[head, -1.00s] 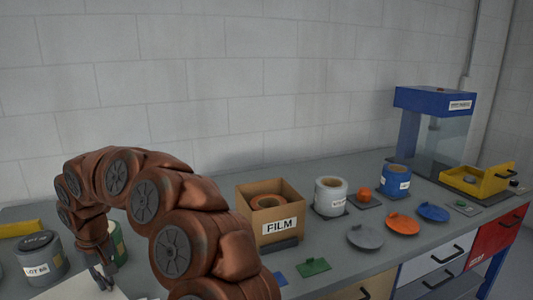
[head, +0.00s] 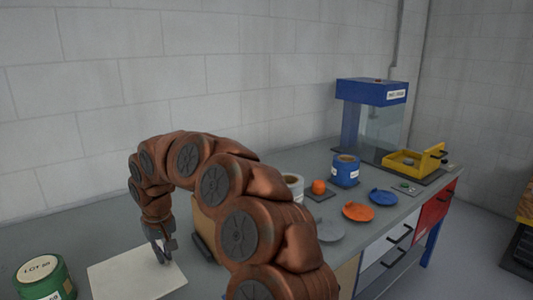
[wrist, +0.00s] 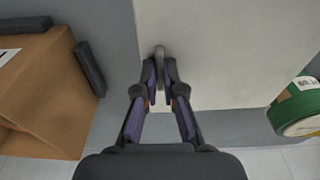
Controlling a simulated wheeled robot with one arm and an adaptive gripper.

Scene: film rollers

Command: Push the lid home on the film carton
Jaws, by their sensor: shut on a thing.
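My gripper (head: 163,254) points down at the pale flat lid (head: 115,280). In the wrist view my gripper (wrist: 160,72) is shut on a small grey upright handle (wrist: 160,52) on the lid (wrist: 235,45). The brown film carton (head: 206,222) is close to the right of my gripper in the head view, mostly hidden behind my arm. In the wrist view the carton (wrist: 45,85) is at the left, beside the lid and apart from it. How high the lid is above the bench is hard to tell.
A green LOT 09 tin (head: 45,280) stands left of the lid. Dark bars (wrist: 90,68) lie along the carton's side. Right of my arm are a blue tin (head: 345,172), an orange disc (head: 358,212), a blue disc (head: 383,197) and a yellow tray (head: 415,163).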

